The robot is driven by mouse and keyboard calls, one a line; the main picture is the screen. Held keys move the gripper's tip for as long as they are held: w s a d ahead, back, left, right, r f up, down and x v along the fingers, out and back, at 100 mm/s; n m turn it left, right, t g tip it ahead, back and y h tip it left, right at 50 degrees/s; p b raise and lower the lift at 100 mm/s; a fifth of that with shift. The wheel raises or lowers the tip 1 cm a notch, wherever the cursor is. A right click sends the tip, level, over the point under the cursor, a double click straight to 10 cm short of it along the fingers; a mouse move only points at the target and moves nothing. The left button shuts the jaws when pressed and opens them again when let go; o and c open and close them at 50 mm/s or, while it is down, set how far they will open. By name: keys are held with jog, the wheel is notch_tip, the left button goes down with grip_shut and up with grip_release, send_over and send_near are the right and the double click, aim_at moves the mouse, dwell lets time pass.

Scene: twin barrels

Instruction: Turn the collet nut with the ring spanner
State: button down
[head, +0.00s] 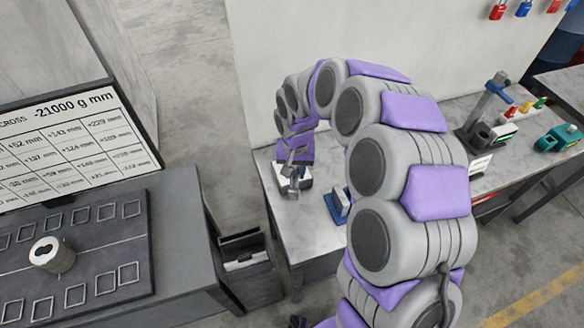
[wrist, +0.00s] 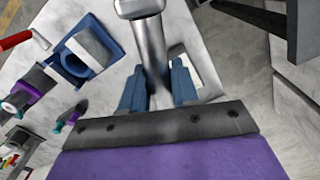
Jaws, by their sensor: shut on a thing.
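My gripper (head: 293,172) reaches down to the near left end of the light worktable in the head view. In the wrist view my gripper (wrist: 158,88) has its two blue fingers closed on the shaft of a silver metal tool, which I take to be the ring spanner (wrist: 152,45). Its wider head reaches the top edge of the picture, and no ring opening shows. I cannot make out the collet nut for certain in either view.
A blue holder (head: 337,206) with a dark opening stands beside my gripper; it shows also in the wrist view (wrist: 85,55). A grey post device (head: 487,108) and a teal unit (head: 558,138) stand farther right. A dark bench (head: 180,235) is at left, across a gap.

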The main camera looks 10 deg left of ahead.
jog(key=shift+s+a+f, duration=0.1)
jog(key=shift+a+f, duration=0.35)
jog(key=shift+f, duration=0.35)
notch_tip(320, 180, down, 4)
jog(key=shift+a+f+b, duration=0.1)
jog(key=shift+b, duration=0.2)
dwell(0.4)
jog(key=shift+a, duration=0.15)
